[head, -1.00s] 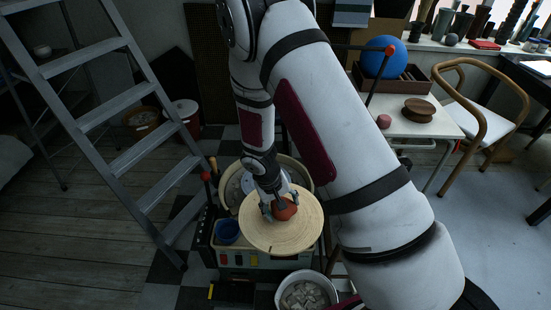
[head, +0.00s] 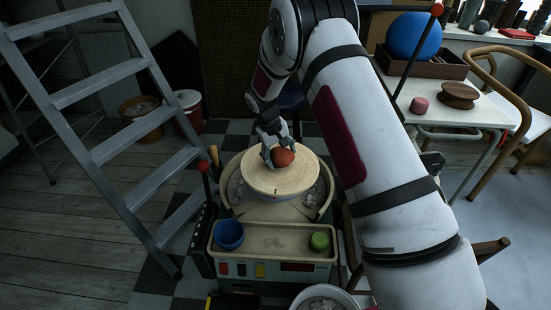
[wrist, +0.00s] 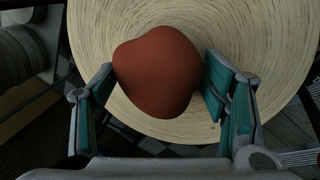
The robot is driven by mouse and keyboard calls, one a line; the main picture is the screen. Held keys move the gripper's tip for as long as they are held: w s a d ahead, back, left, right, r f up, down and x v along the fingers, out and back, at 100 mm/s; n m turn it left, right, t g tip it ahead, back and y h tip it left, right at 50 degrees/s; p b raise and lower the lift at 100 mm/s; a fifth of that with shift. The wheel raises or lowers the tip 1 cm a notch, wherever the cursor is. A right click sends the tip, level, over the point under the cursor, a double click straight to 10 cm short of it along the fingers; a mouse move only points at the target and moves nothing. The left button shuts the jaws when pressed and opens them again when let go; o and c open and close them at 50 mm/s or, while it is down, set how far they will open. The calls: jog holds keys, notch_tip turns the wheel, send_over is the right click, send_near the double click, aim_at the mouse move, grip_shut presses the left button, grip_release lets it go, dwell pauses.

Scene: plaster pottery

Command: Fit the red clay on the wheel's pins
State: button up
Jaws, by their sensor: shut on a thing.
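The red clay (head: 285,157) is a rounded lump on a pale round wooden bat (head: 262,180). My gripper (head: 275,156) reaches down from above with its fingers on either side of the clay. In the wrist view the clay (wrist: 158,72) sits between the teal pads of my gripper (wrist: 160,88), which is shut on it. The bat lies over the pottery wheel (head: 230,205), roughly centred in its splash pan. A strip of the grey wheel head shows under the bat's front edge. The pins are hidden under the bat, and I cannot tell whether it touches the wheel head.
A blue cup (head: 229,235) and a green pot (head: 319,241) stand on the wheel's front tray. A red-knobbed lever (head: 204,167) rises at its left, near a step ladder (head: 120,150). A white table (head: 455,110) stands right, beyond my arm. A bucket (head: 325,293) is in front.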

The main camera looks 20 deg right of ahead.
aim_at(276, 150)
jog(key=shift+n, duration=0.4)
jog(key=shift+w+a+f+b, duration=0.1)
jog(key=shift+w+f+b, duration=0.15)
jog(key=shift+w+b, duration=0.4)
jog(key=shift+w+d+f+b, duration=0.1)
jog(key=shift+w+f+b, duration=0.15)
jog(key=shift+w+b, duration=0.4)
jog(key=shift+w+a+f+b, duration=0.1)
jog(key=shift+w+f+b, duration=0.25)
jog(key=shift+w, duration=0.45)
jog(key=shift+f+b, duration=1.2)
jog(key=shift+f, duration=0.95)
jog(key=shift+s, duration=0.15)
jog(key=shift+f+b, duration=0.65)
jog(key=shift+f, duration=0.4)
jog(key=o, duration=1.9)
jog(key=shift+c, duration=0.2)
jog(key=shift+o, duration=0.9)
